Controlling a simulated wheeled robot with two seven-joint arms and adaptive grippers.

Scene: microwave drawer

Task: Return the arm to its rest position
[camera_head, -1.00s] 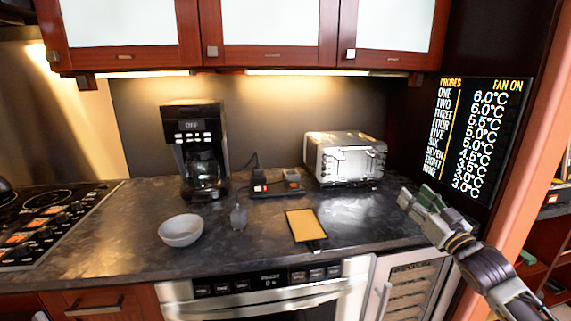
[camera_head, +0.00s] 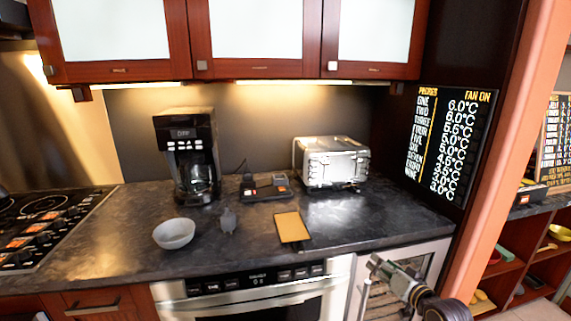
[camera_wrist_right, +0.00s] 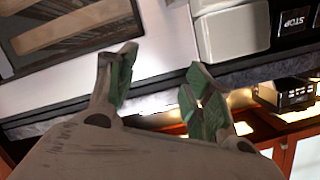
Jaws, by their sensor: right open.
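My right gripper (camera_head: 384,269) is at the lower right of the head view, in front of the cabinet with the glass-like front (camera_head: 408,262) and below the counter's front edge. In the right wrist view its two green-padded fingers (camera_wrist_right: 160,95) are spread apart with nothing between them. The microwave drawer (camera_head: 258,289) is under the counter, left of my right gripper, with its button panel along the top; it looks closed, though its lower part is cut off. My left gripper is not in view.
On the counter (camera_head: 120,230) stand a coffee maker (camera_head: 187,155), a white bowl (camera_head: 174,233), a yellow board (camera_head: 292,227) and a toaster (camera_head: 335,162). A stove (camera_head: 40,220) is at the left. An orange post (camera_head: 500,150) and open shelves (camera_head: 540,265) are at the right.

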